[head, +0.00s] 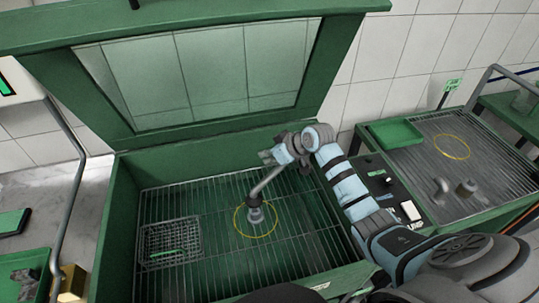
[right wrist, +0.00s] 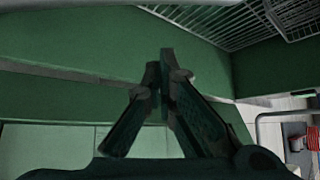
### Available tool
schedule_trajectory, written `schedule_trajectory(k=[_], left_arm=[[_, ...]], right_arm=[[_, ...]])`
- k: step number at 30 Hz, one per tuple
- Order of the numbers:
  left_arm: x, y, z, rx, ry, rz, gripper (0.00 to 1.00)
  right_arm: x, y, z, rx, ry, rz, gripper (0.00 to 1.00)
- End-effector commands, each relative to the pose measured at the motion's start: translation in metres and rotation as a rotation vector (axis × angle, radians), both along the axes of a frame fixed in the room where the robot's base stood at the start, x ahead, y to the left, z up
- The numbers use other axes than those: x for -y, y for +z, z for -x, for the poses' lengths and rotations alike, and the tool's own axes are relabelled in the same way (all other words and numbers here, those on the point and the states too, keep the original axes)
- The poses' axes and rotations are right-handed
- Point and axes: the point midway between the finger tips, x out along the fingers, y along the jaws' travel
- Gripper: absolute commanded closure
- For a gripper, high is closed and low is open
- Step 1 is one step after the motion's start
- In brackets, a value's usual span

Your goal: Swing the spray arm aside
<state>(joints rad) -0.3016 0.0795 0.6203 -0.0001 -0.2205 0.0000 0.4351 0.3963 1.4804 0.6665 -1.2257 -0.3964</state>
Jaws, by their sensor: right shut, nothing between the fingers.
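The spray arm (head: 266,183) is a grey tube with a nozzle head at its lower left end. It reaches over the grate inside the open green washer cabinet, and the nozzle is over a yellow ring (head: 237,228) on the grate. My right gripper (head: 266,156) is just above the tube's upper end, near the cabinet's back wall. Whether it touches the tube I cannot tell, and the gripper hides part of that end. In the right wrist view its fingers (right wrist: 166,58) are shut together and empty, with green cabinet walls beyond. My left gripper is not in view.
A wire basket (head: 170,242) with a green item inside stands at the left of the grate (head: 300,250). The raised lid (head: 90,137) with its window stands behind. A control panel (head: 378,180) and a second grated station (head: 480,150) are at the right.

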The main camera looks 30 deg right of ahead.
Motion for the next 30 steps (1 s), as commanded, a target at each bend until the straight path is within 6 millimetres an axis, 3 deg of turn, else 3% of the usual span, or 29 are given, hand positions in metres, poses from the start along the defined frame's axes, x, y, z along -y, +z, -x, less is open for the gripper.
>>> schedule_trajectory(k=[4,9,12,18,30], left_arm=[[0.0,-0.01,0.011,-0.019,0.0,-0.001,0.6],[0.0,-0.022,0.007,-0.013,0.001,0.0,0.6],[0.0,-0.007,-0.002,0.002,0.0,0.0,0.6],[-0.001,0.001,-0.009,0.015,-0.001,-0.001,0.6],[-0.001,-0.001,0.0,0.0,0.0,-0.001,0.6]], right_arm=[[-0.01,-0.027,-0.022,-0.002,0.001,-0.004,1.0],[-0.018,-0.054,-0.045,-0.002,0.001,-0.002,1.0],[-0.009,-0.053,-0.026,-0.003,-0.001,0.004,1.0],[-0.002,-0.057,-0.008,-0.001,-0.003,0.002,1.0],[-0.001,-0.058,-0.005,-0.001,-0.001,0.002,1.0]])
